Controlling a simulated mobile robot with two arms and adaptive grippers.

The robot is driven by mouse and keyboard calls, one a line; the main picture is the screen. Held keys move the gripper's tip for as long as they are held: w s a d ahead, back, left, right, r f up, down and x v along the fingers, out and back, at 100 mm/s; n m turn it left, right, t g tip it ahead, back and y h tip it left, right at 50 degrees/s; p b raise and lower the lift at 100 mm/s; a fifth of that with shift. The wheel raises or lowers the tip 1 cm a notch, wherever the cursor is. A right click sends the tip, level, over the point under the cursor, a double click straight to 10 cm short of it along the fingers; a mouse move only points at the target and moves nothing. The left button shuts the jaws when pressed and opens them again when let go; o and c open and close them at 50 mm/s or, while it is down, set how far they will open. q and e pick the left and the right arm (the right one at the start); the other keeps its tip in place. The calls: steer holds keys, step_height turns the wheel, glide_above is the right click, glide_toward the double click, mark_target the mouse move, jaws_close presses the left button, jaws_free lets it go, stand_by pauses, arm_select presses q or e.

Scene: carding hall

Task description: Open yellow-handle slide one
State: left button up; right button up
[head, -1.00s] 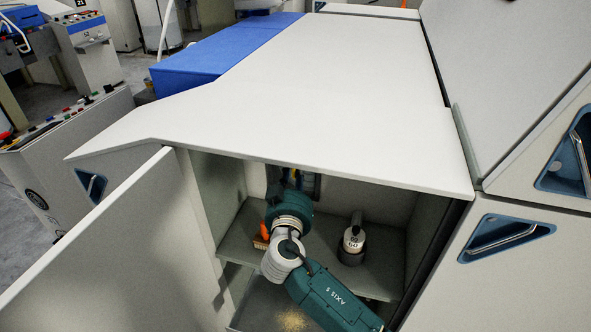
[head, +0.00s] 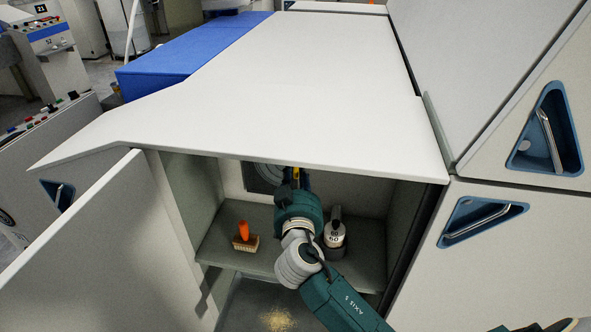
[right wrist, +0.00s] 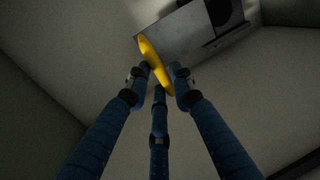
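A yellow handle (right wrist: 153,60) on a grey metal slide plate (right wrist: 185,32) shows in the right wrist view. In the head view a small bit of yellow (head: 296,173) shows at the back of the open cabinet, mostly behind my right arm. My right gripper (right wrist: 160,76) has its blue fingers spread around the handle's near end, one on each side and one below. A gap shows between the right finger and the handle, so it looks open. In the head view the right gripper (head: 297,180) is mostly hidden by its own wrist and the cabinet top. My left gripper is not in view.
The cabinet door (head: 85,240) stands open at the left. On the shelf (head: 225,257), an orange-handled brush (head: 243,240) is left of my arm and a grey-white weight-like object (head: 335,234) close right. The white top (head: 260,90) overhangs the opening.

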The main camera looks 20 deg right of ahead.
steer(key=shift+o, duration=0.6)
steer(key=v, duration=1.2)
steer(key=shift+f, duration=0.1)
